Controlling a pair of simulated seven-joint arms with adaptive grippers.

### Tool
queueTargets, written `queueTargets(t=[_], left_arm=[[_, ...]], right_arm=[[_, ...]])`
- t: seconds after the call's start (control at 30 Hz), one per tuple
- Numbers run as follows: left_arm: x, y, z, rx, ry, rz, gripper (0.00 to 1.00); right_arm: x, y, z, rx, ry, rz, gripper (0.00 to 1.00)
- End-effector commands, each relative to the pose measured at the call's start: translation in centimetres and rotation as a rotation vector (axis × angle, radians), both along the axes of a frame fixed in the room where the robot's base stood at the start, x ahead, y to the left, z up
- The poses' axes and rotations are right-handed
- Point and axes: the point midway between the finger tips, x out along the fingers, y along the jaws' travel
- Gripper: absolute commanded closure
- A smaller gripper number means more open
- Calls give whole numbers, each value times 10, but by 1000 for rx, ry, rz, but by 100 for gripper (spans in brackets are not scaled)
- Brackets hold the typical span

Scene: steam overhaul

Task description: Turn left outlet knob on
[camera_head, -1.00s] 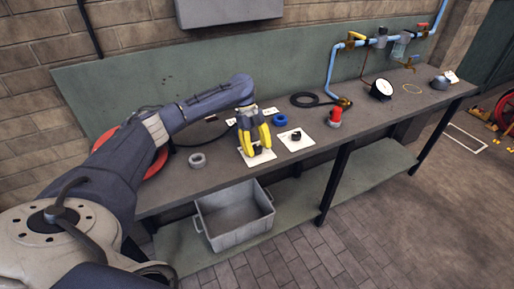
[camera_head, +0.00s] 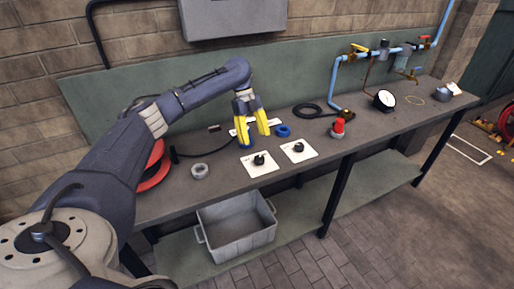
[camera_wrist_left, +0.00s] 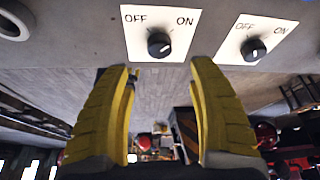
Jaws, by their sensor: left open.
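The left outlet knob (camera_head: 259,159) is a small black dial on a white plate (camera_head: 262,171) on the bench. It also shows in the left wrist view (camera_wrist_left: 159,45), below OFF and ON labels. A pale mark shows on its lower right side there; its exact setting is hard to tell. A matching right knob (camera_head: 298,147) sits on its own plate to the right, also in the wrist view (camera_wrist_left: 253,49). My left gripper (camera_head: 255,138), with yellow fingers, is open and empty, apart from the left knob and behind it in the head view. My right gripper is not in view.
A grey ring (camera_head: 200,171) lies left of the plates and a blue ring (camera_head: 283,131) behind them. A red-topped item (camera_head: 338,128), a gauge (camera_head: 385,99) and blue pipes (camera_head: 334,72) are to the right. A grey bin (camera_head: 238,246) stands below the bench.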

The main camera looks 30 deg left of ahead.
Motion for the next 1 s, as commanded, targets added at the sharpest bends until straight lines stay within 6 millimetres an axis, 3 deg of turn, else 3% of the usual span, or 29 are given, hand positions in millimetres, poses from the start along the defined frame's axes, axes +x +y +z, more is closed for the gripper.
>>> queueTargets(t=[0.3,0.8,0.93,1.0], left_arm=[[4,9,24,-1,1,1,41],[4,10,26,-1,1,1,41],[6,-2,20,-11,8,25,41],[10,-18,12,-25,19,66,41]], right_arm=[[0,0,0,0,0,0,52],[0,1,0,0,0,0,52],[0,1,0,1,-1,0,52],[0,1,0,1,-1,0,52]])
